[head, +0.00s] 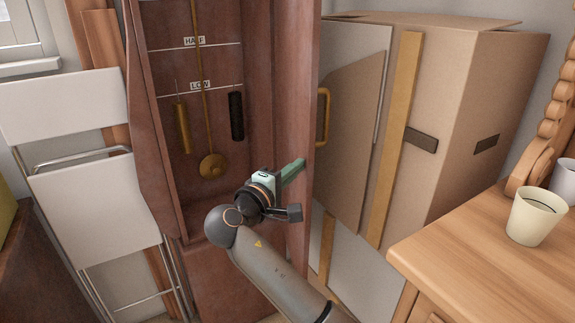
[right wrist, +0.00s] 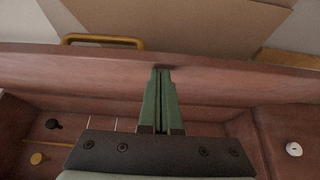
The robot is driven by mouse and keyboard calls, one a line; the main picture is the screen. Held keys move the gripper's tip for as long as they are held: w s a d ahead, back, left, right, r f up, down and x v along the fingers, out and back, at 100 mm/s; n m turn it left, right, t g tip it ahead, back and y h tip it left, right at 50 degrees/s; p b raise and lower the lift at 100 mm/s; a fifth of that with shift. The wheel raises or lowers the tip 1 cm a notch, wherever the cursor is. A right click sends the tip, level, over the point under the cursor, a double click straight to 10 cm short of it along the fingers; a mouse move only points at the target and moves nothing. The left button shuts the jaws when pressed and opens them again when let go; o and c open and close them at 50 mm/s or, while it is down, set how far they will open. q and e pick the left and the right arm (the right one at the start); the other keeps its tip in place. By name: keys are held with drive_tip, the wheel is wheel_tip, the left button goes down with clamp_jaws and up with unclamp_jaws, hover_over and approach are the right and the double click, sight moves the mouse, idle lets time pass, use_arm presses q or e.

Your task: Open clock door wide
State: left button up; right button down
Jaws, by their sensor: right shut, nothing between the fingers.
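The clock (head: 205,275) is a tall reddish-brown wooden case. Its door (head: 297,90) stands open at the right, seen nearly edge-on, with a brass handle (head: 323,117) on its outer side. Inside hang a brass pendulum (head: 212,165), a brass weight (head: 183,128) and a dark weight (head: 237,116). My right gripper (head: 301,164) is shut and empty on the inner side of the door. In the right wrist view its green fingertips (right wrist: 161,72) meet or nearly touch the door's inner face (right wrist: 235,75); contact is unclear. The handle (right wrist: 100,41) shows beyond the door. My left gripper is out of view.
A large cardboard box (head: 465,85) and flat boards (head: 355,120) stand right of the door, with a narrow gap between. A wooden dresser (head: 490,245) with a cream cup (head: 533,217) is at the right. White folding chairs (head: 95,205) lean at the left.

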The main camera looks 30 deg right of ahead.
use_arm(q)
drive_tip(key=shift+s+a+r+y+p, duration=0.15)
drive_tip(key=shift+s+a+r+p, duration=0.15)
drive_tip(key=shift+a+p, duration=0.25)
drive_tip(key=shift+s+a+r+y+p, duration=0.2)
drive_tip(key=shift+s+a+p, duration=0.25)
drive_tip(key=shift+p, duration=0.15)
use_arm(e)
drive_tip(key=s+d+t, duration=0.1)
drive_tip(key=s+d, duration=0.1)
drive_tip(key=d, duration=0.5)
drive_tip(key=shift+s+d+r+n+y, duration=0.2)
drive_tip(key=shift+n+y, duration=0.1)
drive_tip(key=shift+n, duration=0.1)
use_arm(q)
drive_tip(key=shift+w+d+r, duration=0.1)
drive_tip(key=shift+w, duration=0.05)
use_arm(e)
drive_tip(key=shift+w, duration=0.1)
